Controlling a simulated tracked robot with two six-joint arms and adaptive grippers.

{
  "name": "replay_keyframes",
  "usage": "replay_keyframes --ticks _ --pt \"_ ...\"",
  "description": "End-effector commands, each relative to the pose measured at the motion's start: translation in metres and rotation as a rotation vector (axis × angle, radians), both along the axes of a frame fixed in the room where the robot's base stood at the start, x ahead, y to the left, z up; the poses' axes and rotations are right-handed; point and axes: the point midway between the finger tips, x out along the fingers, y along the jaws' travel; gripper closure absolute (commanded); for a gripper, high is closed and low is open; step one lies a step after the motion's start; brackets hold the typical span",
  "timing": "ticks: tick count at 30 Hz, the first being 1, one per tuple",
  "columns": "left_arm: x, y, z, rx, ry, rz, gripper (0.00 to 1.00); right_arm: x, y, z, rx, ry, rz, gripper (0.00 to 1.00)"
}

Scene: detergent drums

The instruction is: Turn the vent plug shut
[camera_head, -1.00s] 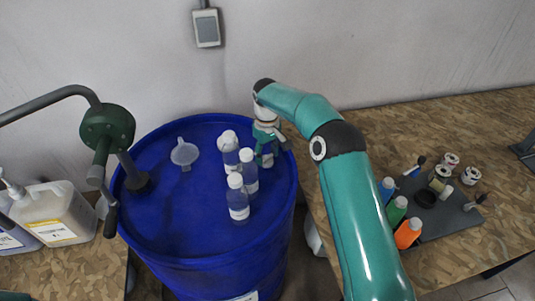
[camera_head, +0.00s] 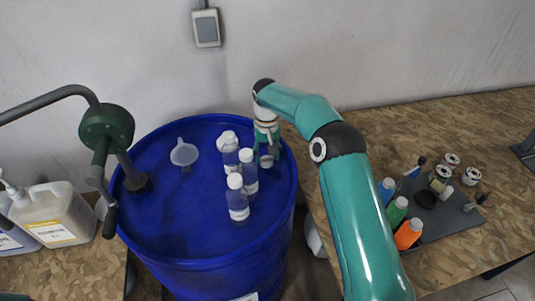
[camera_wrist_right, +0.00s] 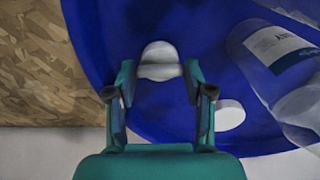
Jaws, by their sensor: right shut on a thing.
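The vent plug (camera_wrist_right: 160,62) is a pale grey-white round piece on top of the blue drum (camera_head: 190,225). In the right wrist view it lies between the two fingertips. My right gripper (camera_head: 266,158) points down at the right back of the drum lid and is shut on the plug. It also shows in the right wrist view (camera_wrist_right: 158,80). In the head view the gripper largely hides the plug. My left gripper is not in view.
Several clear bottles with white caps (camera_head: 238,200) stand just left of the gripper. A funnel (camera_head: 184,153) and a green hand pump (camera_head: 107,130) are on the drum. A grey tray (camera_head: 450,218) of bottles and tins lies on the right bench.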

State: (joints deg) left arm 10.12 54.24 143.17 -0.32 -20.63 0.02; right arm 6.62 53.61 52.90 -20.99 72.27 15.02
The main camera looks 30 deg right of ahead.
Motion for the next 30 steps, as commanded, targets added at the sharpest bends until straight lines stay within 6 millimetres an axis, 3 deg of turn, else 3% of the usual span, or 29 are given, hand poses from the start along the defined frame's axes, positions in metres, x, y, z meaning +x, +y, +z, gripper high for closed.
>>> replay_keyframes --ticks 5,6,10,22,30 --pt "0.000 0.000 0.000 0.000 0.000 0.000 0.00 0.000 0.000 0.001 0.001 -0.001 -0.003 0.83" --pt "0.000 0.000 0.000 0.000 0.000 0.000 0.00 0.000 0.000 0.001 0.001 -0.001 -0.003 0.47" --pt "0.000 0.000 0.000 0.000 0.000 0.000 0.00 0.000 0.000 0.001 0.001 -0.001 -0.002 0.25" --pt "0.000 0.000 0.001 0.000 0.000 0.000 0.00 0.000 0.000 0.003 0.001 -0.001 -0.001 0.23" --pt "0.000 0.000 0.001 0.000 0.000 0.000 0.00 0.002 0.000 0.040 0.000 -0.006 -0.001 0.23"
